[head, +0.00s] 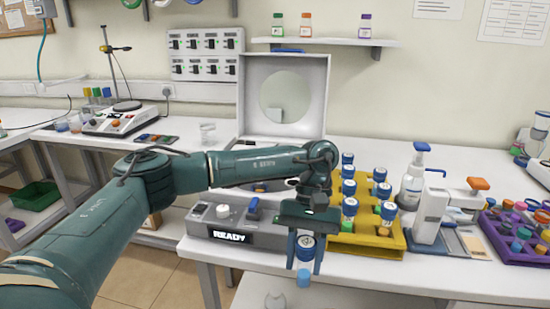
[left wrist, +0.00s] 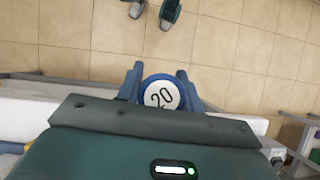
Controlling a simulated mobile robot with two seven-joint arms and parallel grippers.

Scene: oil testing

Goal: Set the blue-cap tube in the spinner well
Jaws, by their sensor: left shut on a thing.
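The blue-cap tube (head: 305,243) hangs upright between the fingers of my left gripper (head: 305,262), which is shut on it in front of the bench's front edge. The left wrist view looks down on its cap (left wrist: 161,95), white on top and marked 20, between the fingers (left wrist: 159,85). The spinner (head: 232,236) stands on the bench to the left, its display reading READY. Its lid (head: 284,75) with a round window is raised. My left arm crosses in front of the spinner and hides most of its wells. My right gripper is not in view.
A yellow rack (head: 368,243) with several blue-cap tubes stands just right of my left gripper. Farther right are a pump bottle (head: 412,182), a white device (head: 430,215) and a purple rack (head: 497,235). Floor tiles (left wrist: 245,45) lie below the held tube.

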